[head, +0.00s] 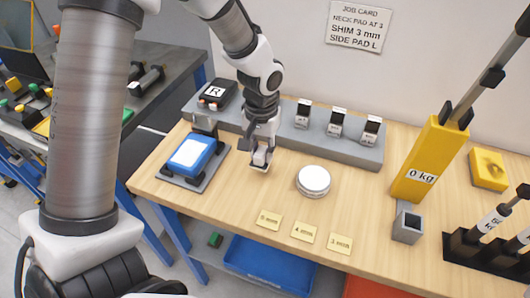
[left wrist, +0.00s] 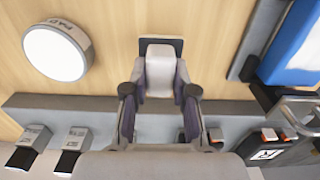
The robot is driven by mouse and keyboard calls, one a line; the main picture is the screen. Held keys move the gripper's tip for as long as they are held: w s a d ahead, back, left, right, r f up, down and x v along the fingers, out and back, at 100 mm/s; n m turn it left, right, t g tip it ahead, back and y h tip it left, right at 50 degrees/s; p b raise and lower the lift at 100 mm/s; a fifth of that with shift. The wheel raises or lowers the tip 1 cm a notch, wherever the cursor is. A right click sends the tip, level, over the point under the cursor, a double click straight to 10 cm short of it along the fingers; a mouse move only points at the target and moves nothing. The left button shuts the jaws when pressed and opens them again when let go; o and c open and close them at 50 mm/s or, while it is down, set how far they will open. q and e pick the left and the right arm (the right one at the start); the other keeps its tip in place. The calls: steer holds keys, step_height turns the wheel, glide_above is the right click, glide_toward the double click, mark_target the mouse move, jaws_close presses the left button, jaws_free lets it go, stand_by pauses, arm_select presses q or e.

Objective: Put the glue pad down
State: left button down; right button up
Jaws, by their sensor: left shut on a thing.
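My left gripper (head: 261,150) is shut on a small grey-white block with a dark flat base, taken here as the glue pad (head: 260,158). In the left wrist view the block (left wrist: 160,72) sits between the two fingers, its dark base pointing at the wood. It is low over the bench top (head: 225,190), between the blue-and-white unit and a round white disc (head: 313,180). I cannot tell whether it touches the wood. No marking on it is readable. The disc (left wrist: 56,54) has "PAD" lettering on its side in the left wrist view. My right gripper is not in view.
The blue-and-white unit (head: 192,153) stands on a dark plate to the left. A grey rack (head: 285,138) with several small labelled blocks runs along the back. Yellow thickness cards (head: 304,232) lie at the front. A yellow "0 kg" post (head: 420,165) stands to the right.

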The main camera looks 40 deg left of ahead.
mark_target(262, 157)
arm_select(q)
steer(key=shift+w+a+f, duration=0.1)
steer(key=shift+w+a, duration=0.2)
steer(key=shift+w, duration=0.15)
step_height(262, 157, down, 3)
steer(key=shift+s+f, duration=0.1)
steer(key=shift+f, duration=0.15)
steer(key=shift+f, duration=0.15)
steer(key=c, duration=0.9)
jaws_free()
steer(key=shift+c, duration=0.2)
step_height(262, 157, up, 12)
steer(key=shift+r, duration=0.25)
